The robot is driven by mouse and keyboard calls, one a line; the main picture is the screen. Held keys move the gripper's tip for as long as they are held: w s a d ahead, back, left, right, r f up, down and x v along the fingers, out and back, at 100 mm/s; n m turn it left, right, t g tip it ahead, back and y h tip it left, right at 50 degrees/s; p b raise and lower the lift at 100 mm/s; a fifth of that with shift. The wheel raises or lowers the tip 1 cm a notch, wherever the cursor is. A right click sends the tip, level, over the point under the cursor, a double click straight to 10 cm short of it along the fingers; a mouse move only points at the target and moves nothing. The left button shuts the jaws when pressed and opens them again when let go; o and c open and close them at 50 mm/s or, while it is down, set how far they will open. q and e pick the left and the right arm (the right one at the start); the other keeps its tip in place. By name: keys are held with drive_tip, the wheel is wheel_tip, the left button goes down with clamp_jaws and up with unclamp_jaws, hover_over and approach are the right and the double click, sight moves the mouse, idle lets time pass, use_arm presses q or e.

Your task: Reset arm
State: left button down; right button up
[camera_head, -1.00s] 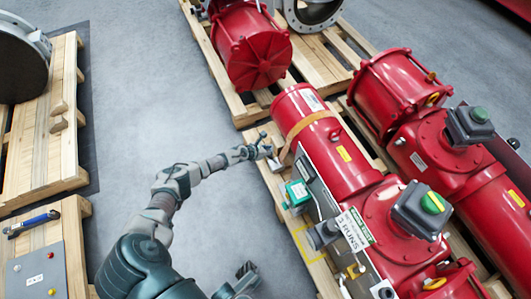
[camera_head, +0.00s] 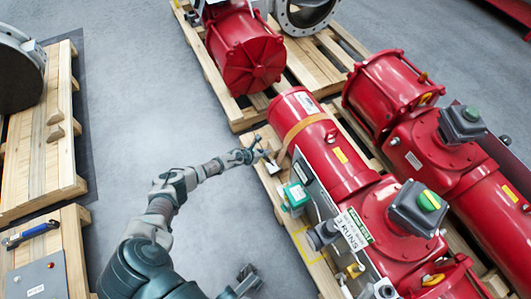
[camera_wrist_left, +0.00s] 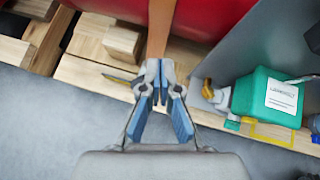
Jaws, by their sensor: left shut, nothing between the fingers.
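My left gripper (camera_head: 262,148) is at the end of the arm, at the left side of the nearest red valve actuator (camera_head: 330,155). In the left wrist view its fingers (camera_wrist_left: 160,85) are shut with nothing between them. The fingertips overlap an orange strap (camera_wrist_left: 162,25) in the picture; I cannot tell if they touch it. The strap (camera_head: 305,128) runs around the actuator's cylinder. A green box (camera_head: 296,194) on the actuator is below the gripper; it also shows at the right of the wrist view (camera_wrist_left: 270,95). A dark gripper-like part of mine (camera_head: 243,281) shows at the bottom, its state unclear.
A second red actuator (camera_head: 440,150) lies to the right, and another (camera_head: 245,50) stands on a pallet (camera_head: 320,70) at the back. Wooden pallets are at the left, one with a blue-handled tool (camera_head: 32,234) and a grey panel (camera_head: 38,280). Grey floor (camera_head: 135,90) between is clear.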

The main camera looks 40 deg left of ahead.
drive_tip(key=shift+a, duration=0.25)
